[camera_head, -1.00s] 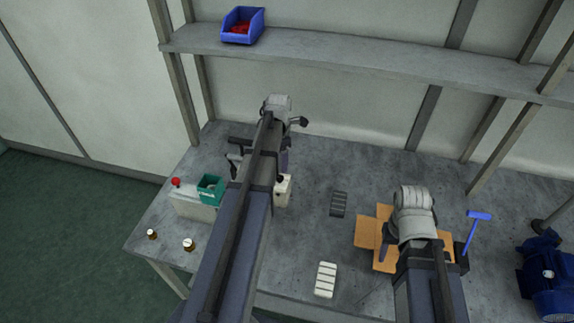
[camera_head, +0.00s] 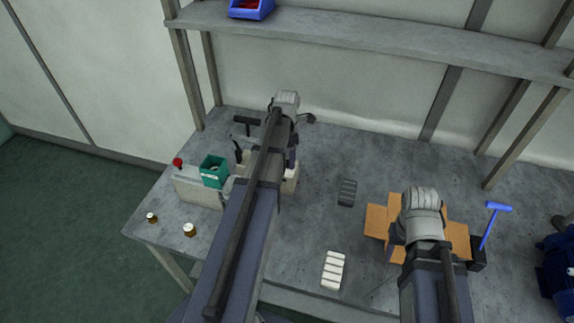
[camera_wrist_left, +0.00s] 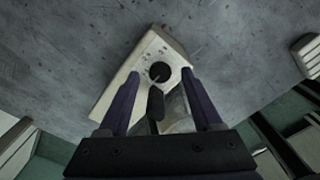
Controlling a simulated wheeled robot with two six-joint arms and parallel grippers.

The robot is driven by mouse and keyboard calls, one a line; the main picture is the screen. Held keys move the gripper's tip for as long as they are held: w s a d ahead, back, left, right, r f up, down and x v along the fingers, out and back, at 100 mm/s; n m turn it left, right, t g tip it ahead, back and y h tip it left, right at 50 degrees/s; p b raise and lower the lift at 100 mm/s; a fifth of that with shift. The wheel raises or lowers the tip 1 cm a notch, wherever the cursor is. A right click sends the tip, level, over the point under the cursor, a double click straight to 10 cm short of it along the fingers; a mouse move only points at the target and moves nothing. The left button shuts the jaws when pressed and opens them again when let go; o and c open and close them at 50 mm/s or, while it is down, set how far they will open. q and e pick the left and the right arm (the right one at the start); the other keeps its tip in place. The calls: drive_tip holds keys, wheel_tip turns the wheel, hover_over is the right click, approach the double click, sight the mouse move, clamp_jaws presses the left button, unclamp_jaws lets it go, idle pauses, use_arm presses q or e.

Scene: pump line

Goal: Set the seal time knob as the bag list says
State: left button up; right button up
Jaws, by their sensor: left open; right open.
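The seal time knob (camera_wrist_left: 160,72) seems to be the round black knob on a cream box (camera_wrist_left: 112,92) in the left wrist view. Small marks lie around it, too small to read. My left gripper (camera_wrist_left: 160,76) is open, its fingers on either side of the knob in the picture; I cannot tell whether they touch it. A dark handle (camera_wrist_left: 155,105) shows between the fingers. In the head view my left arm hides most of the cream box (camera_head: 291,178). My right gripper (camera_head: 399,236) is open above flattened cardboard, mostly hidden by its wrist. I cannot make out a bag list.
A teal container (camera_head: 212,180) and a red button (camera_head: 177,162) are left of my left arm. Two small brown bottles stand at the bench's left edge. A pale ribbed block (camera_head: 333,270), a dark one (camera_head: 347,193), cardboard (camera_head: 377,220) and a blue T-handle (camera_head: 497,207) are to the right.

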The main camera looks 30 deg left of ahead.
use_arm(q)
drive_tip(key=shift+f, duration=0.55)
drive_tip(key=shift+r, duration=0.1)
drive_tip(key=shift+c, duration=0.2)
clamp_jaws()
